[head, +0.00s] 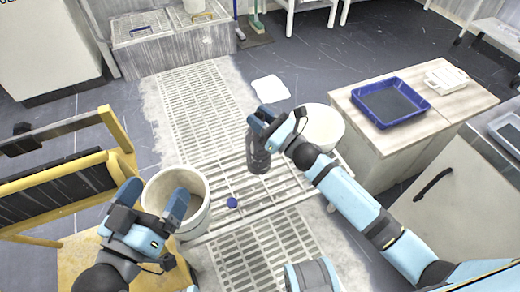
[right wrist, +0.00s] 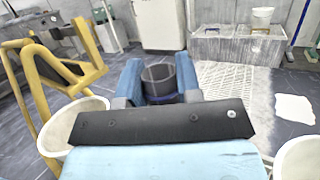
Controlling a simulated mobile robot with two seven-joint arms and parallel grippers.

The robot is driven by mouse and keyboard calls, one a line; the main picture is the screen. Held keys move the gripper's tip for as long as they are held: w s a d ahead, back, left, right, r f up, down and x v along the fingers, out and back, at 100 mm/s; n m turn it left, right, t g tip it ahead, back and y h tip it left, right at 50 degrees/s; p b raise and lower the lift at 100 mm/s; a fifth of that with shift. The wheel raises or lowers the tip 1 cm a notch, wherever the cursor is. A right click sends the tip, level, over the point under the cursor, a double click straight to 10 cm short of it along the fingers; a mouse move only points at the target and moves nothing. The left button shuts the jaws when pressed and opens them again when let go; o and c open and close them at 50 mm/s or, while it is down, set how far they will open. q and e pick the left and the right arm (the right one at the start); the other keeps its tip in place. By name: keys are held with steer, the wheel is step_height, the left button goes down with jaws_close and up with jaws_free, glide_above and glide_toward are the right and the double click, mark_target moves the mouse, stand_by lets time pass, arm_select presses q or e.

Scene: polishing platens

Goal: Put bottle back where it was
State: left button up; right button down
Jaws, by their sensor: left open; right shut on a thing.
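A dark, translucent bottle (head: 257,158) hangs upright below my right gripper (head: 268,118) in the head view, above the floor grating. The right gripper is shut on its upper part. In the right wrist view the bottle (right wrist: 158,76) shows between the two blue fingers of my right gripper (right wrist: 160,80). My left gripper (head: 155,203) is open and empty, beside and partly in front of a white bucket. A small blue cap-like object (head: 232,203) lies on the grating right of that bucket.
Another white bucket (head: 325,124) stands behind my right arm. A blue tray (head: 391,103) sits on a wooden-topped cabinet (head: 440,112). A yellow frame (head: 118,130) is at left. A white cloth (head: 270,89) lies on the floor.

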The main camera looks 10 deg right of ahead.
step_height(320, 180, down, 6)
steer(key=shift+f+b, duration=0.15)
steer(key=shift+b, duration=0.75)
arm_select(q)
steer(key=shift+m+g, duration=0.6)
steer(key=f, duration=0.1)
steer(key=f+b, duration=0.1)
steer(key=f, duration=0.2)
steer(key=shift+w+f, duration=0.1)
steer(key=shift+w, duration=0.25)
arm_select(e)
step_height(320, 180, down, 4)
steer(key=shift+r, duration=0.15)
arm_select(q)
steer(key=shift+f+b, duration=0.1)
steer(key=shift+b, duration=0.2)
arm_select(e)
steer(key=shift+f, duration=0.25)
steer(key=c, duration=0.8)
jaws_free()
arm_select(q)
steer(key=shift+w+a+r, duration=0.1)
steer(key=shift+a+r, duration=0.05)
steer(key=shift+r, duration=0.05)
arm_select(e)
steer(key=shift+r, duration=0.1)
